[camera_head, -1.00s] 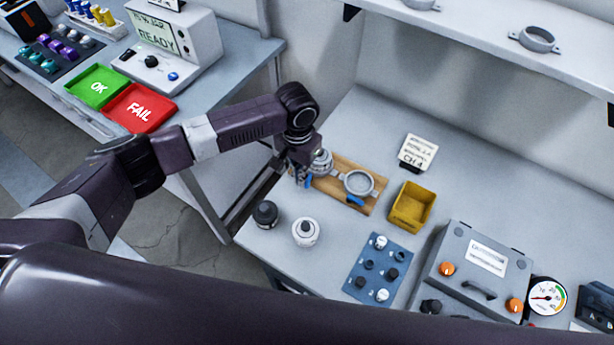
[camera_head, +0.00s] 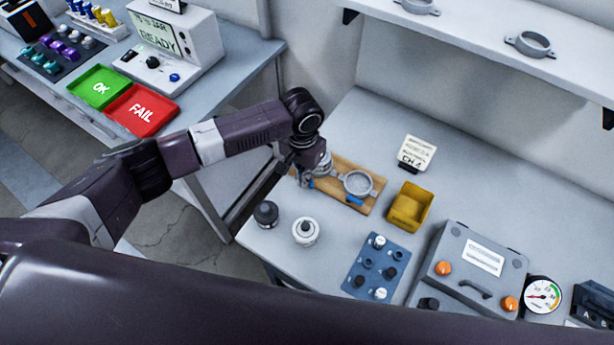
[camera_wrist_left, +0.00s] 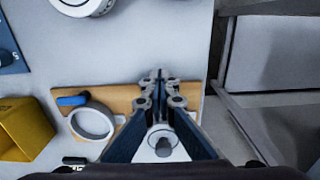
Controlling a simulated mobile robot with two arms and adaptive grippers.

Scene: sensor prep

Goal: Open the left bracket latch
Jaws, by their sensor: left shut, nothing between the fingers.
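A wooden board (camera_head: 345,201) on the bench carries two brackets. The left bracket (camera_head: 326,163) is mostly hidden behind my left gripper (camera_head: 306,180); a bit of its blue latch shows beside the fingers, too covered to tell its position. In the left wrist view a pale round part with a dark knob (camera_wrist_left: 162,143) shows between the gripper's linkages, at the left bracket. The right bracket (camera_head: 358,183) is an empty-looking grey ring with a blue latch (camera_head: 355,201). My left gripper is shut and empty, its tips (camera_wrist_left: 160,80) low over the board's end. My right gripper is out of view.
A dark sensor (camera_head: 266,214) and a white one (camera_head: 306,231) stand in front. A blue pad (camera_head: 376,266) and grey box (camera_head: 470,268) lie further right.

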